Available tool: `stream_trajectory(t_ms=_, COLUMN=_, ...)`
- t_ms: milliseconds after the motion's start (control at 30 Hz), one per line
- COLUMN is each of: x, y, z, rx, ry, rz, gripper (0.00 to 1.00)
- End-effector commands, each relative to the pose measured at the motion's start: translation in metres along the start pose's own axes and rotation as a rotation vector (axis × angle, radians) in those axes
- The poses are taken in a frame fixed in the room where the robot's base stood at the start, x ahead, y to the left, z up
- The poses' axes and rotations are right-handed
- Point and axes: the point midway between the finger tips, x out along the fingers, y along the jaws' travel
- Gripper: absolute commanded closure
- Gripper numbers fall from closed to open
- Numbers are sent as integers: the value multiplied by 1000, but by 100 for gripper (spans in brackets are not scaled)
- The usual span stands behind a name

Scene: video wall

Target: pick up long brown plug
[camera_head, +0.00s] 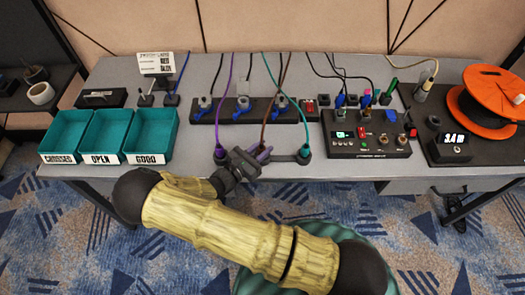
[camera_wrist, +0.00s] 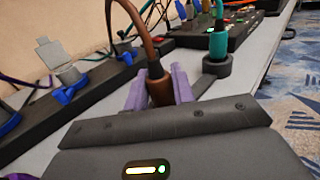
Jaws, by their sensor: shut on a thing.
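The long brown plug (camera_wrist: 158,86) stands between the purple fingers of my gripper (camera_wrist: 160,92) in the wrist view, with its brown cable rising from the top. My gripper (camera_head: 262,153) is shut on the plug at the table's front edge in the head view. There the fingers hide most of the plug, and only the brown cable (camera_head: 268,115) shows clearly. The plug's lower end is hidden, so I cannot tell whether it sits in a socket.
A teal plug (camera_head: 304,153) stands close right of my gripper, and a purple plug (camera_head: 219,152) close left. A black power strip (camera_head: 232,110) lies behind. A switch panel (camera_head: 368,147) is on the right. Teal bins, including the Good bin (camera_head: 150,157), stand on the left.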

Motion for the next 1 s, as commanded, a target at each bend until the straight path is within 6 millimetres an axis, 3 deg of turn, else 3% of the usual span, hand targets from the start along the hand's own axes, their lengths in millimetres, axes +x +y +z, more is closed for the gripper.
stream_trajectory(t_ms=267, x=2, y=-1, z=6, rx=0, ry=0, rz=-5, gripper=98)
stream_trajectory(t_ms=733, x=1, y=-1, z=83, rx=3, ry=1, rz=-4, gripper=98)
stream_trajectory(t_ms=1000, x=0, y=0, z=100, rx=-1, ry=0, rz=-2, gripper=98)
